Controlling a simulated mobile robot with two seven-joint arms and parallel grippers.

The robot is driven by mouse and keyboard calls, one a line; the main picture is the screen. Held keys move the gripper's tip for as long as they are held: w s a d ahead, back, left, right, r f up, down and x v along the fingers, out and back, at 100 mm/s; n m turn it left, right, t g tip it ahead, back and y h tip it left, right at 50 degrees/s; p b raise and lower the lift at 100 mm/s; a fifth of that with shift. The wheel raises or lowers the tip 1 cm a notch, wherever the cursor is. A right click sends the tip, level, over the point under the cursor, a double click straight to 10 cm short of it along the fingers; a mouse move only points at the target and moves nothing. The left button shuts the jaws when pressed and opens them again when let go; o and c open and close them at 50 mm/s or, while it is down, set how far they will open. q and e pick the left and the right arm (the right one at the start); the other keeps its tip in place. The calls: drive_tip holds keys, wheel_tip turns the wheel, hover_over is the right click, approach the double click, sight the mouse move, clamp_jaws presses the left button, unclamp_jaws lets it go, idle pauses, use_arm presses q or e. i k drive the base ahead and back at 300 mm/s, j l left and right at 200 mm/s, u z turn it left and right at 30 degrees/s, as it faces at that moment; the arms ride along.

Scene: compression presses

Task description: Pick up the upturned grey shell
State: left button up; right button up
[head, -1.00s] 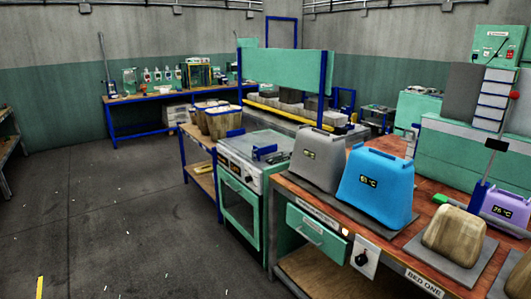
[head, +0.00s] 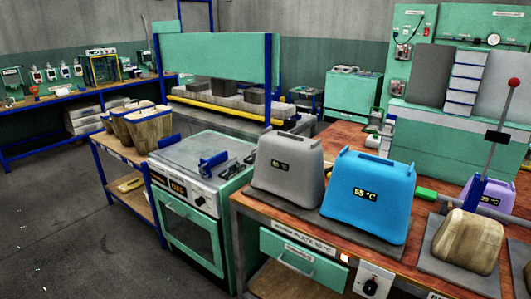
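The grey shell (head: 284,188) stands upturned, its wide opening down, on a dark plate on the wooden-topped bench. It has a ridged top and a small dark display whose digits are hard to read. A blue shell (head: 362,217) of similar shape stands just right of it, with a display that seems to read 55 °C. Neither of my grippers is in the head view, and nothing is touching the grey shell.
A wood-like block (head: 468,240) sits on a grey plate to the right, by a lever press (head: 490,160). A purple shell (head: 491,195) is behind it. A green oven (head: 190,235) adjoins the bench at left. Open floor (head: 60,235) lies front left.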

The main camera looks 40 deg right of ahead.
sight(290, 167)
drive_tip(key=i+j+z, duration=0.1)
drive_tip(key=i+z, duration=0.35)
drive_tip(key=i+j+z, duration=0.3)
drive_tip(key=i+z, duration=0.15)
drive_tip(key=i+j+z, duration=0.15)
drive_tip(key=z, duration=0.3)
drive_tip(key=i+j+z, duration=0.2)
drive_tip(key=z, duration=0.2)
drive_tip(key=i+j+z, duration=0.1)
drive_tip(key=j+z, duration=0.2)
drive_tip(key=z, duration=0.15)
drive_tip(key=i+j+z, duration=0.1)
drive_tip(key=j+z, duration=0.5)
drive_tip(key=z, duration=0.25)
